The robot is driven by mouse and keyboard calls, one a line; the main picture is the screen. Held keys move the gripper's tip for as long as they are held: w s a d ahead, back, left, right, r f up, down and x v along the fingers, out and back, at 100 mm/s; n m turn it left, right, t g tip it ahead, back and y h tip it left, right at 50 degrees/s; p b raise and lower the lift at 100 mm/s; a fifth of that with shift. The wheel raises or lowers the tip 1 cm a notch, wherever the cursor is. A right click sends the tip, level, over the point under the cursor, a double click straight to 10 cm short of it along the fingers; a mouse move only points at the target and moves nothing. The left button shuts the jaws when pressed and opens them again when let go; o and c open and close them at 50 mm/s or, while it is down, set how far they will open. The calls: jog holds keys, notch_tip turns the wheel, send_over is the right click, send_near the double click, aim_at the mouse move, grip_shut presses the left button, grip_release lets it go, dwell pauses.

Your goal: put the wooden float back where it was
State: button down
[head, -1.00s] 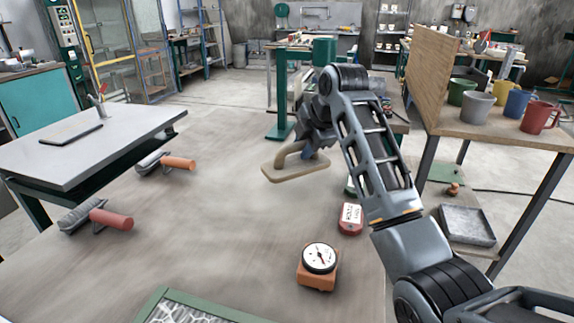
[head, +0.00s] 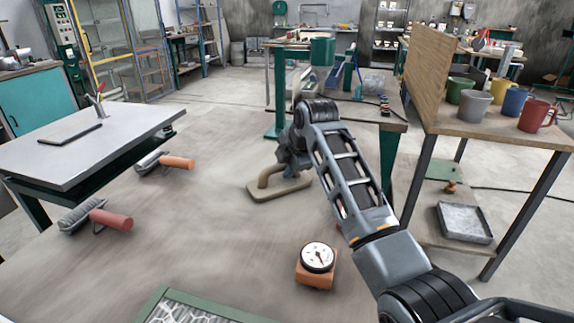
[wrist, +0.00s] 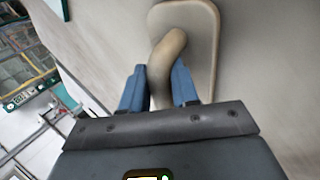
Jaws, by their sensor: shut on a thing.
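The wooden float (head: 262,193) is a tan, rounded flat board with a looped handle. It is at the far part of the brown table, near its back edge, in the head view. My gripper (head: 289,172) is shut on its handle, and the arm reaches in from the right. In the wrist view the float (wrist: 205,30) lies ahead, and the blue fingers of my gripper (wrist: 159,88) sit on either side of the handle. The board looks level and very low over the table or on it; I cannot tell whether it touches.
Two rollers with orange (head: 177,162) and red (head: 110,219) handles lie at the left of the table. The table's middle is clear.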

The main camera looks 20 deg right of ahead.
jog(key=c, duration=0.8)
grip_release()
jog(key=shift+f, duration=0.1)
jog(key=shift+c, duration=0.2)
jog(key=v, duration=1.2)
